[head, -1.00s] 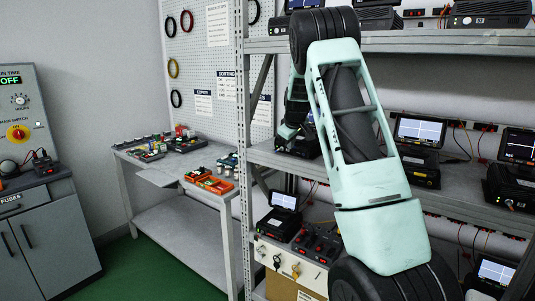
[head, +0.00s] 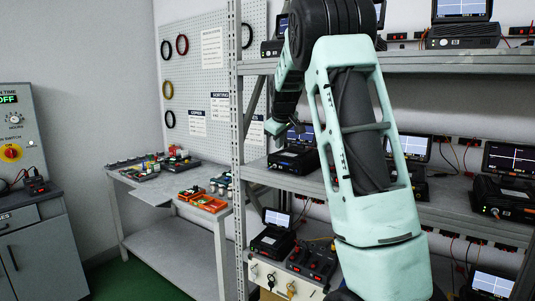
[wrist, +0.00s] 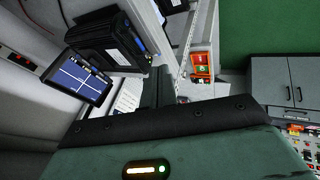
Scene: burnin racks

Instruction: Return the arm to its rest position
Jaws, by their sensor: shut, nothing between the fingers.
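My arm (head: 372,150) is raised in front of the rack, bent at the top, with its far end hanging down on the left side. My gripper (head: 275,127) shows small and dark near the rack's left upright, beside the middle shelf and above a device there. It is shut and holds nothing. In the wrist view the dark fingers (wrist: 166,88) stick out past my green housing, with no object between them.
The rack (head: 240,170) carries several devices with screens, including one (head: 295,160) close below my gripper. A workbench (head: 165,235) with orange bins (head: 203,202) stands left of the rack. A grey cabinet (head: 45,255) is at far left. Green floor lies between.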

